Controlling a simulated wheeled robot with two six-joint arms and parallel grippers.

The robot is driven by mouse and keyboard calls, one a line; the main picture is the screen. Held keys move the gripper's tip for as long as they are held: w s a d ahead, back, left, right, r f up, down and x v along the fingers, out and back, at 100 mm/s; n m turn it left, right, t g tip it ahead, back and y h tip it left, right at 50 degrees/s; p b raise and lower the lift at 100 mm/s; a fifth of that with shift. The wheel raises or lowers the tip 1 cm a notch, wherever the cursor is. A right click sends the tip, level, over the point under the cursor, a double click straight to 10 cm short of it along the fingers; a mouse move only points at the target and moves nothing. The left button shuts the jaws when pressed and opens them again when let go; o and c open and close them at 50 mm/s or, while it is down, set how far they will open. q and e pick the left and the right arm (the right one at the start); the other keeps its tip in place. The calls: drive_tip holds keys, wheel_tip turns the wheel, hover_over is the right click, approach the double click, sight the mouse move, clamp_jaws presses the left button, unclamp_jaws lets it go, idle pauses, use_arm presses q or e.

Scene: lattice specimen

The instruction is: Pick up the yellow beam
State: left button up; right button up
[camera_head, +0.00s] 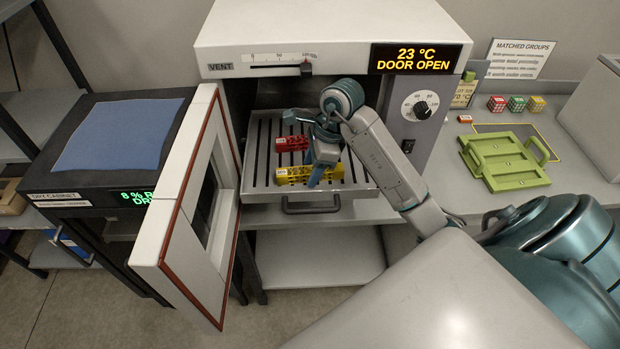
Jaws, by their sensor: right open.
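The yellow beam (292,175), a lattice bar, lies on the slotted tray (262,187) pulled out of the open oven. A red lattice beam (291,143) lies behind it on the same tray. My right gripper (314,160) is open and reaches in from the right over the tray. It is at the yellow beam, with a finger crossing in front of the beam and hiding part of it. I cannot tell whether the finger touches it. My left gripper is not in view.
The oven (330,35) reads "DOOR OPEN", and its door (188,205) swings out at the left of the tray. A dry cabinet (110,140) stands further left. A green tray with handles (503,160) and small coloured lattice cubes (516,104) are on the right counter.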

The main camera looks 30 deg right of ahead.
drive_tip(key=c, duration=1.1)
drive_tip(key=shift+r, duration=0.15)
